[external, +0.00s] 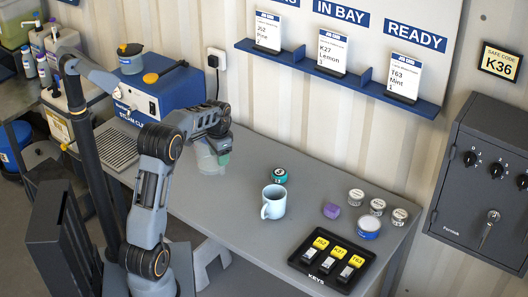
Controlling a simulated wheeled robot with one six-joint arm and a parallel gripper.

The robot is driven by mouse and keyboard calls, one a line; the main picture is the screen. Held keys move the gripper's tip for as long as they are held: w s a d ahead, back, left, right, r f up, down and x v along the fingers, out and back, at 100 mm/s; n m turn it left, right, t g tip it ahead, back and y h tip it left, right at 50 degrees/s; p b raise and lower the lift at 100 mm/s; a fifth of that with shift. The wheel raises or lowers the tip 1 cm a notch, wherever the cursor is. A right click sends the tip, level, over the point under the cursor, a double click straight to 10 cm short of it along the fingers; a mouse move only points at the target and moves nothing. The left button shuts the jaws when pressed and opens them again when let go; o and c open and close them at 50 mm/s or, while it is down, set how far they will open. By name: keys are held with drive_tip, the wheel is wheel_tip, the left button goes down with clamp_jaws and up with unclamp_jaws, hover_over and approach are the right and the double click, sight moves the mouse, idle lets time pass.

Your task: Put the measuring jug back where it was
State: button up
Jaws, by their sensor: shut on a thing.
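My gripper (216,142) points down over the left part of the grey table (245,185), in front of the corrugated wall. It is shut on a pale, see-through vessel with a greenish patch, which looks like the measuring jug (206,160). The jug seems to hang above the table, left of the light blue mug (273,203). My arm and gripper hide part of it, so I cannot tell its handle or exact height.
A teal tin (278,175), purple block (331,211), several round tins and a black key tray (333,262) occupy the right. Table between jug and mug is clear.

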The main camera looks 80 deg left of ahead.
drive_tip(key=shift+f, duration=1.6)
drive_tip(key=shift+f, duration=0.15)
drive_tip(key=o, duration=1.2)
drive_tip(key=shift+o, duration=0.2)
